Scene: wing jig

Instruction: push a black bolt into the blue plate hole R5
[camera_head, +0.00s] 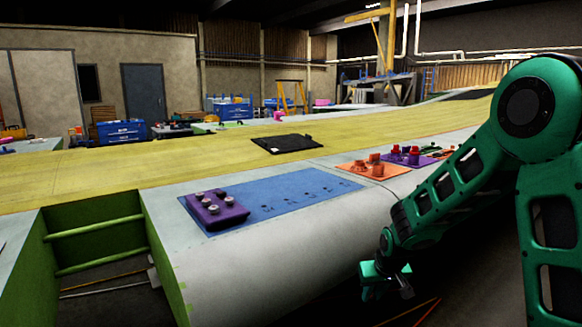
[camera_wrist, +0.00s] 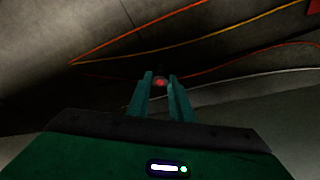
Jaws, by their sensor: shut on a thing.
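The blue plate (camera_head: 285,186) lies on the pale wing surface in the head view, with several small dark holes in it. The hole labels are too small to read, so I cannot tell which is R5. A purple block (camera_head: 232,216) at the plate's left end holds several upright bolts with dark and grey heads. My gripper (camera_head: 385,285) hangs low beside the wing's curved front edge, right of and below the plate, clear of it. In the wrist view its fingers close around a small round thing (camera_wrist: 160,82) with a reddish centre. I cannot tell whether this is a black bolt.
An orange plate (camera_head: 378,172) with red-orange parts lies right of the blue plate, and a purple plate (camera_head: 420,160) with red parts beyond it. A black flat panel (camera_head: 287,144) lies farther back. Orange cables (camera_wrist: 205,33) run below my gripper. A green-framed opening is at lower left.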

